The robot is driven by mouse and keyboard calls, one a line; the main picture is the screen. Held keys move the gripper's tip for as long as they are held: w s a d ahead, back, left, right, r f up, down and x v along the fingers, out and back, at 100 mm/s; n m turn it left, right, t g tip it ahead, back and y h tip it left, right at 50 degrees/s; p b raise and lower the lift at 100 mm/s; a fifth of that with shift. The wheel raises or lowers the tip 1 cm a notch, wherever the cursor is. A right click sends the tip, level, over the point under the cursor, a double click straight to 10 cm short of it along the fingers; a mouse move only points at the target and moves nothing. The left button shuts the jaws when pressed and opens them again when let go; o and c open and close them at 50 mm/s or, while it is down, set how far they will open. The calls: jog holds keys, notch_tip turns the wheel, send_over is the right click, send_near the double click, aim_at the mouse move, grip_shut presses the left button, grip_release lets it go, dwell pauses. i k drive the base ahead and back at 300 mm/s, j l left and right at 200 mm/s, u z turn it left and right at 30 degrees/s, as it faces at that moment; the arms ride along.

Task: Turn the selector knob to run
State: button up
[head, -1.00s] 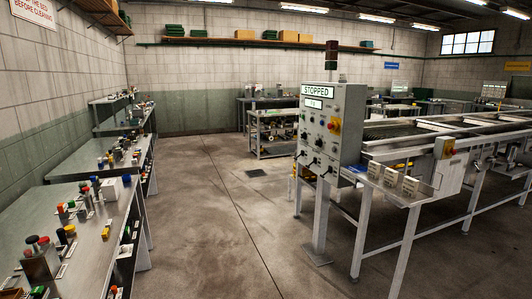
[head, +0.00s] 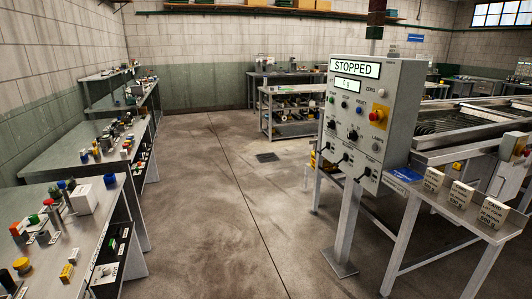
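The control panel (head: 391,95) is a grey box on a post at right of centre in the head view. Its display (head: 355,67) reads "STOPPED", with a smaller readout below. A round black knob (head: 352,135) sits at the middle of the panel's face. Black lever-like switches (head: 346,157) run along the lower part. Their labels are too small to read, so I cannot tell which is the selector or where it points. A red button on yellow (head: 379,116) is at the right of the face. My gripper is not in view.
A side shelf (head: 455,206) with several labelled blocks adjoins the panel's right, in front of the roller machine (head: 470,120). Benches (head: 75,150) with many small parts line the left wall. A shelved cart (head: 297,115) stands behind. The floor (head: 235,215) before the panel is clear.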

aim_at(331, 125)
jog(key=i, duration=1.9)
jog(key=i+l+u, duration=0.1)
jog(key=i, duration=0.8)
jog(key=i+l, duration=0.1)
jog(key=i, duration=0.85)
jog(key=i+u, duration=0.25)
